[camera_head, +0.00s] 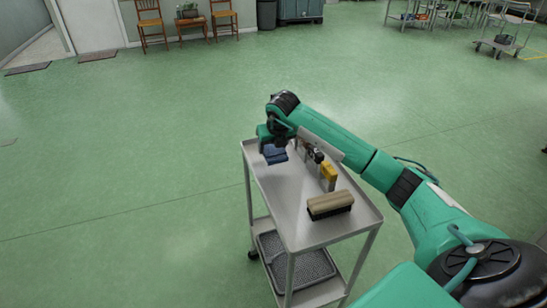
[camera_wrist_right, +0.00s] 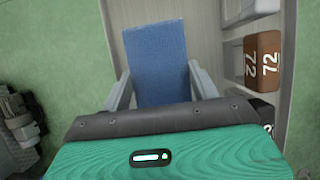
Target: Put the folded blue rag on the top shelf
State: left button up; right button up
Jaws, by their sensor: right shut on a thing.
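The folded blue rag (camera_head: 275,154) is at the far left corner of the grey cart's top shelf (camera_head: 284,193). My right gripper (camera_head: 273,144) is shut on the rag. In the right wrist view the rag (camera_wrist_right: 155,55) shows between the two grey fingers of that gripper (camera_wrist_right: 161,86). I cannot tell whether the rag touches the shelf or hangs just above it. My left gripper is not in view.
A brush (camera_head: 330,205), a yellow box (camera_head: 328,177) and a small dark item (camera_head: 314,153) stand along the shelf's right side. A brown block marked 72 (camera_wrist_right: 263,56) is right of the rag. A dark mesh tray (camera_head: 305,265) lies on the lower shelf. The shelf's left middle is bare.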

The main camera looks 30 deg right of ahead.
notch_tip(320, 180, down, 5)
jog(key=shift+r, duration=0.2)
jog(key=shift+f, duration=0.2)
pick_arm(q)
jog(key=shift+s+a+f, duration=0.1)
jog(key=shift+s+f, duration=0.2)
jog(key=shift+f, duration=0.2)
pick_arm(e)
jog(key=o, duration=0.6)
jog(key=shift+c, duration=0.2)
jog(key=o, duration=0.4)
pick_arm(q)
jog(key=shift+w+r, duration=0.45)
